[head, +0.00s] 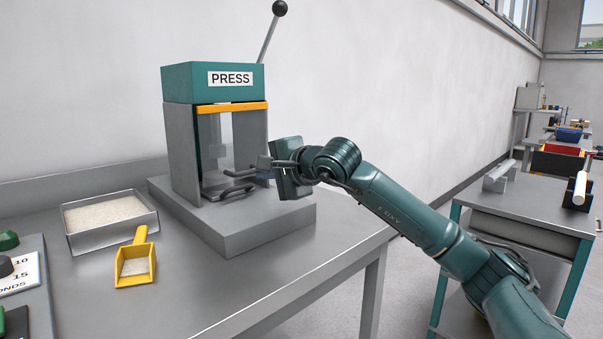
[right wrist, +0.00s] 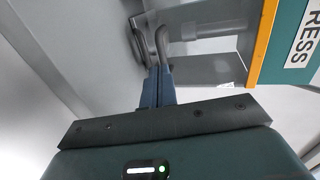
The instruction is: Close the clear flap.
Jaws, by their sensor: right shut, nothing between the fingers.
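The press (head: 212,84) is a green-topped machine with grey side posts and an orange bar (head: 232,107) across its front. The clear flap is hard to make out; a faint see-through pane (head: 209,132) shows below the bar, and its exact angle is unclear. My right gripper (head: 236,173) is shut and empty, low at the front opening of the press. Its fingers (right wrist: 158,72) point at the opening in the right wrist view. A dark curved, handle-like shape (head: 237,191) lies just below the fingertips; I cannot tell whether they touch. My left gripper is not in view.
The press stands on a grey block (head: 270,215) on the metal table. A tray of white granules (head: 110,228) and a yellow scoop (head: 136,262) are to its left. A lever with a black knob (head: 280,8) rises behind it.

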